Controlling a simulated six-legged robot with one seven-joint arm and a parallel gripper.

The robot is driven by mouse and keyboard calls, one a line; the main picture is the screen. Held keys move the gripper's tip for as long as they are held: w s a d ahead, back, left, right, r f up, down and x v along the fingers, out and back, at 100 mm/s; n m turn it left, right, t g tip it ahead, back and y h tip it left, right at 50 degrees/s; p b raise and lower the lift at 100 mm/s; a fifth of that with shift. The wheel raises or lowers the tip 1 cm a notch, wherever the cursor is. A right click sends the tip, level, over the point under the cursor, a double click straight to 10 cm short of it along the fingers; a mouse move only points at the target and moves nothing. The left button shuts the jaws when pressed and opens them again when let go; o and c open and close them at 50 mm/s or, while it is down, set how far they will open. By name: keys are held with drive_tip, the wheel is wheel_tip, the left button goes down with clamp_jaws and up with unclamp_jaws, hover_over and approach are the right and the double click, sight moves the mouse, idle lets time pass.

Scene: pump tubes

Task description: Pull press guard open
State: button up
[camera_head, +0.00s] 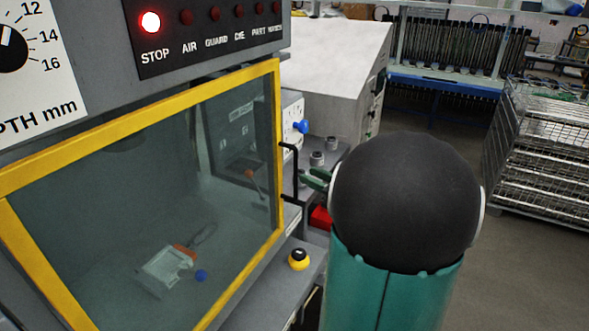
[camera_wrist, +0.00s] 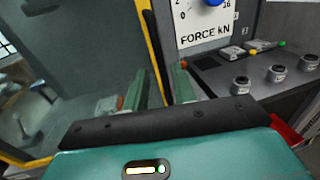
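The press guard (camera_head: 22,177) is a clear panel in a yellow frame and looks closed across the press front. Its black bar handle (camera_head: 295,170) stands on the right edge of the frame. In the wrist view the handle (camera_wrist: 157,55) runs upright beside the yellow edge, in line with the gap between my fingers. My gripper (camera_head: 317,179) is just right of the handle, its green fingertips pointing at it. In the wrist view my gripper (camera_wrist: 160,88) has its fingers apart, with nothing clearly held. Contact with the handle cannot be told.
Behind the guard lies a grey fixture (camera_head: 163,270) with orange and blue parts. A yellow-and-black button (camera_head: 299,259) sits on the ledge below the handle. A red box (camera_head: 320,217) and grey knobs (camera_wrist: 240,86) are close by. A wire rack (camera_head: 545,140) stands right, beyond open floor.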

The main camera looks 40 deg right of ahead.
drive_tip(key=w, duration=0.6)
drive_tip(key=shift+a, duration=0.4)
clamp_jaws()
